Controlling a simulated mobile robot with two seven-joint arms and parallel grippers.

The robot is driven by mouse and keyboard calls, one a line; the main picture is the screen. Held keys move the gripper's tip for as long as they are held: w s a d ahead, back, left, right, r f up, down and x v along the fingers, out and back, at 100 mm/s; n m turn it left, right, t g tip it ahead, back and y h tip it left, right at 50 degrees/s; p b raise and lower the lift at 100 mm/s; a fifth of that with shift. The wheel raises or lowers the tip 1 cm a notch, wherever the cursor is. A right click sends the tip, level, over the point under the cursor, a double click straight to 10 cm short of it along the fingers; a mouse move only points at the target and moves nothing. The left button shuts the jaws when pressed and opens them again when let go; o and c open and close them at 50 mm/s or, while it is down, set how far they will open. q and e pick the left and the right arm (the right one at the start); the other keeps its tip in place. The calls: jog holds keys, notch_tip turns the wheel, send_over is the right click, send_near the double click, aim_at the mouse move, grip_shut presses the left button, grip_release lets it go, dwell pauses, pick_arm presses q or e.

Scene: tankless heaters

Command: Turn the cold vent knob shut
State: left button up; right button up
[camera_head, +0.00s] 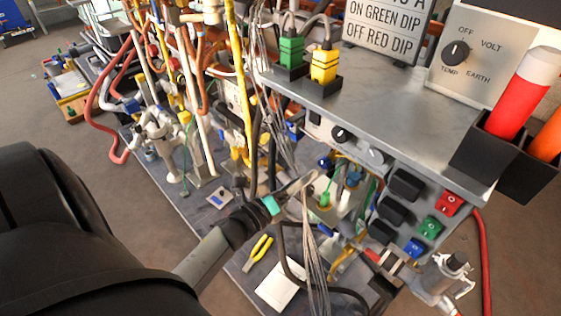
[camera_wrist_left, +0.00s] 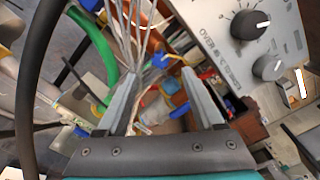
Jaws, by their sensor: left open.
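I cannot tell for certain which part is the cold vent knob. A small blue knob-like part (camera_wrist_left: 160,60) shows in the left wrist view, ahead of my fingers and between their lines, with a yellow wire beside it. A small blue part (camera_head: 324,162) also shows in the head view, under the grey bench's front edge. My left gripper (camera_head: 314,180) reaches in from the left, in front of the crowded lower part of the bench. In the left wrist view its two fingers (camera_wrist_left: 158,92) stand apart with nothing clearly held between them. My right gripper does not show.
Thin grey cables (camera_head: 315,240) hang by the gripper. Yellow pliers (camera_head: 257,252) and a white card (camera_head: 280,286) lie below. Pipes and hoses crowd the left.

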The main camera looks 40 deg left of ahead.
pick_arm(q)
jog(key=s, duration=0.7)
jog(key=shift+a+p, duration=0.45)
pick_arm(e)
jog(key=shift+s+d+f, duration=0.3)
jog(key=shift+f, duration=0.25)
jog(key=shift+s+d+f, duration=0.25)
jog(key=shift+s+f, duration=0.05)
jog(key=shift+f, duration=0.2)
